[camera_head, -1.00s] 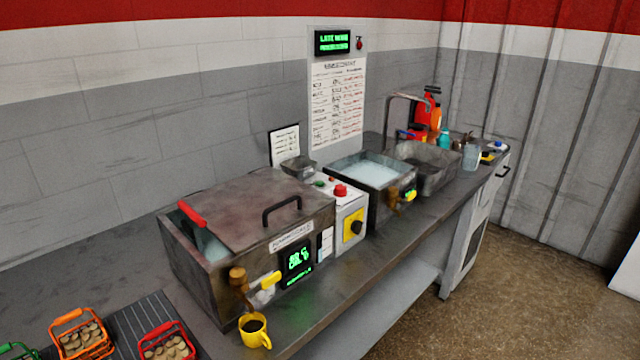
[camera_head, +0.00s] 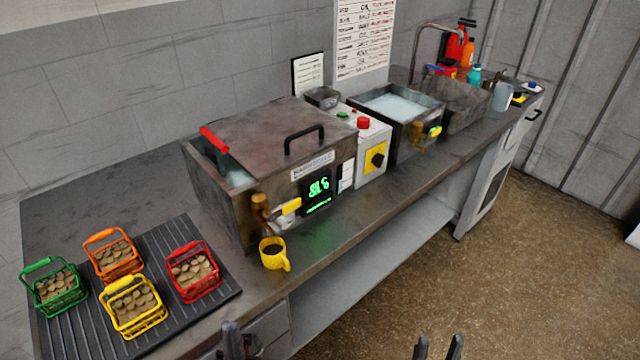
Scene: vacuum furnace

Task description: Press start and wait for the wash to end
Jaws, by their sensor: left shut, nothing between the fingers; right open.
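The wash tank (camera_head: 220,200) is a metal box with its lid (camera_head: 262,135) mostly over it; the lid has a black handle and a red grip at the left. A green-lit display (camera_head: 319,188) glows on its front. Beside it, a control box (camera_head: 372,140) carries a green button (camera_head: 342,115), a red button (camera_head: 363,123) and a black knob on a yellow plate (camera_head: 376,160). My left gripper (camera_head: 238,335) is shut and empty at the bottom edge, below the counter front. My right gripper (camera_head: 438,345) is open and empty at the bottom, over the floor. Neither touches the controls.
Green, orange, yellow and red baskets (camera_head: 196,292) of round pieces stand on a ribbed mat (camera_head: 72,335). A yellow mug (camera_head: 272,262) stands before the tank. An open water-filled tank (camera_head: 395,148), a sink and bottles stand further right.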

